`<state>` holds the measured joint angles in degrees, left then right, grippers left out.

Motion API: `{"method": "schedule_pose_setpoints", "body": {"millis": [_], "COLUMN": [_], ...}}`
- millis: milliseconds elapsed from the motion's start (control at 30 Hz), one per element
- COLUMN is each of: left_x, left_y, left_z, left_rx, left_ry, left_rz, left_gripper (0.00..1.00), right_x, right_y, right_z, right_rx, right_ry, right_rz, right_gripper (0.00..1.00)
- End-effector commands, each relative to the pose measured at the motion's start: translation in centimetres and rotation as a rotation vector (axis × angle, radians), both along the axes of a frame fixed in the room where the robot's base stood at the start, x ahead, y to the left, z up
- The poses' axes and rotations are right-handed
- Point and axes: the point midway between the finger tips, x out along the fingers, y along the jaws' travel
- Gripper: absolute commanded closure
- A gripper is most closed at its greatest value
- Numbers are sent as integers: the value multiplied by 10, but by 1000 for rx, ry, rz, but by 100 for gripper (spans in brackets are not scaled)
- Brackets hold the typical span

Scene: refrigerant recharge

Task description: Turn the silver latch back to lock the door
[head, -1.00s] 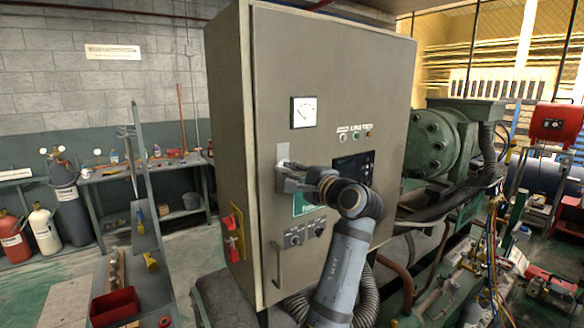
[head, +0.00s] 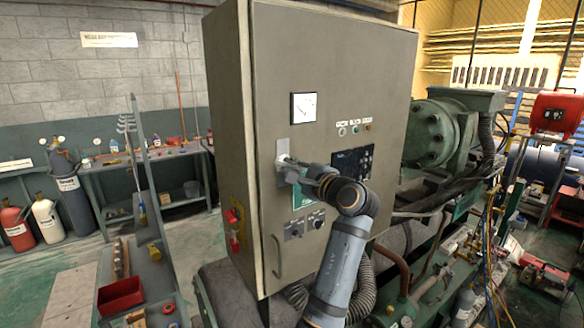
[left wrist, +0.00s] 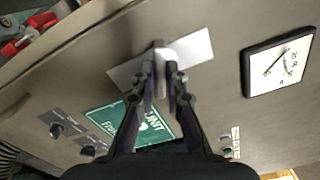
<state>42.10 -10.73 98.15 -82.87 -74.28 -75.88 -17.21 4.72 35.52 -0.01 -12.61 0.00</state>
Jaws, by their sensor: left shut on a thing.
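The grey cabinet door (head: 335,90) is closed flat against its box. The silver latch (left wrist: 160,58) sits on a pale plate (left wrist: 196,46) near the door's left edge; the plate also shows in the head view (head: 293,163). My left gripper (left wrist: 162,78) is shut on the latch, its two fingers on either side of it. In the head view the left gripper (head: 290,172) reaches the latch from the right and hides most of it. I cannot tell the latch's exact angle. My right gripper is not in view.
A vertical door handle (head: 277,257) stands out below the latch. A gauge (head: 304,107) and a small dark panel (head: 352,163) are on the door. Red locks (head: 234,230) hang on the cabinet's left side. Green machinery (head: 440,135) stands close at right.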

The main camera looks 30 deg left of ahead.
Motion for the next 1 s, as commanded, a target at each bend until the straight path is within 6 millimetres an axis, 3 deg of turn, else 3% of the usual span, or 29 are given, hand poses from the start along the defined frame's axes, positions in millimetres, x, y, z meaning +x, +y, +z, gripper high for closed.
{"method": "schedule_pose_setpoints", "body": {"millis": [700, 1000], "left_x": [0, 0], "left_y": [0, 0], "left_z": [-1, -3], "left_rx": [74, 143], "left_ry": [195, 363], "left_rz": [0, 0], "left_gripper": [100, 100], "right_x": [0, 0], "right_y": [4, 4], "right_z": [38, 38], "right_rx": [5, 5], "right_ry": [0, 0], "right_rz": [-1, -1], "right_gripper": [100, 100]}}
